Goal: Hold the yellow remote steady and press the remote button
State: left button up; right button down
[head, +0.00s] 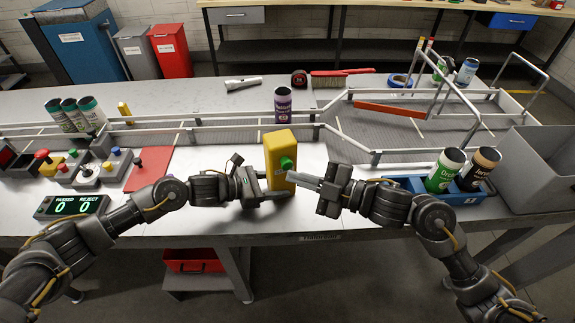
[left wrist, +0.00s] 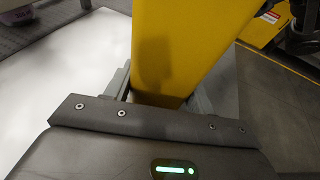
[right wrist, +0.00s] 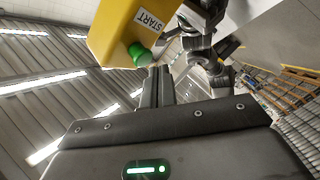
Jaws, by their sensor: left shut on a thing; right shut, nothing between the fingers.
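The yellow remote (head: 275,150) stands upright above the front of the table in the head view. It also fills the top of the left wrist view (left wrist: 180,45). My left gripper (head: 278,187) is shut on its lower part. The remote's green button (head: 288,164) faces right, toward my right arm. In the right wrist view the button (right wrist: 140,54) sits beside a "START" label. My right gripper (head: 295,178) is shut and empty, its fingertips close to the button, slightly below it in the head view. I cannot tell whether they touch the button.
A blue tray (head: 468,196) with two cans stands right of my right gripper. A purple can (head: 283,104) stands on the railed conveyor behind the remote. A control box with coloured knobs (head: 90,172) and a counter display (head: 72,206) lie at left.

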jog(key=shift+w, duration=0.15)
jog(key=shift+w+a, duration=0.15)
jog(key=shift+w, duration=0.1)
